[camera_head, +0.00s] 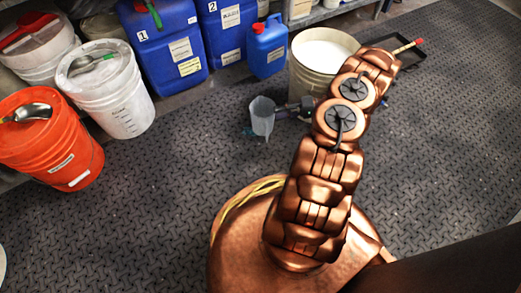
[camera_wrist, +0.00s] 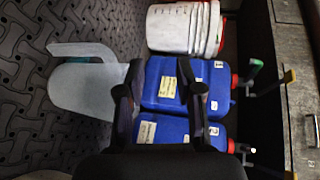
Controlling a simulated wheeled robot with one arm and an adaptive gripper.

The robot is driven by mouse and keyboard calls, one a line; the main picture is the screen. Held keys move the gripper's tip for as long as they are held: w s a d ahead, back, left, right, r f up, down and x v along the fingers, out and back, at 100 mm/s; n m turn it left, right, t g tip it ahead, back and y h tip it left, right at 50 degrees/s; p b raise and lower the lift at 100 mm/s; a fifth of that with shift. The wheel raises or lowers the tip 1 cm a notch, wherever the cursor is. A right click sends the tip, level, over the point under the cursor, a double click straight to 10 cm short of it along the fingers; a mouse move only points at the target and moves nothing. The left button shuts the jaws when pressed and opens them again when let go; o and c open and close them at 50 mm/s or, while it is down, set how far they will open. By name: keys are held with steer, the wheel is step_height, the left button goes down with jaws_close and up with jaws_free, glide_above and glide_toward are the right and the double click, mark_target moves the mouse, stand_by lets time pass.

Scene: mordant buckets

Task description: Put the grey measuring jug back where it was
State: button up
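The grey measuring jug (camera_head: 262,116) is upright, left of my gripper (camera_head: 284,110) in the head view. I cannot tell there whether it touches the floor. In the wrist view the jug (camera_wrist: 88,90) looks large and close, lying sideways in the turned picture. Its rim end reaches behind the left finger of my gripper (camera_wrist: 160,92). The two fingers are apart, with blue containers visible between them and nothing gripped. A small teal thing (camera_head: 249,132) shows beside the jug's lower left. The exact contact between finger and jug is hidden.
Blue containers numbered 1 (camera_head: 165,45) and 2 (camera_head: 225,30), and a small blue can (camera_head: 267,46), stand behind. A white bucket (camera_head: 112,90) and an orange bucket (camera_head: 48,140) are at left. A cream-filled bucket (camera_head: 305,75) stands close behind my arm. Left floor is clear.

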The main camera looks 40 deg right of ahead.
steer(key=s+a+r+n+g+h, duration=0.25)
steer(key=a+r+n+g, duration=0.25)
steer(key=a+r+g, duration=1.15)
steer(key=s+a+r+t+h, duration=0.1)
steer(key=s+a+r+h, duration=0.2)
steer(key=s, duration=0.4)
steer(key=s+a+r+n+t+h, duration=0.1)
steer(key=s+a+r+t+h, duration=0.1)
steer(key=s+a+r+h, duration=0.2)
steer(key=s+a+r+t+h, duration=0.2)
steer(key=s+a+r+h, duration=0.1)
steer(key=s, duration=0.6)
step_height(320, 180, up, 3)
steer(key=shift+s+a+f+n, duration=0.15)
steer(key=shift+s+a+n, duration=0.25)
steer(key=shift+a, duration=0.5)
steer(key=shift+h, duration=0.25)
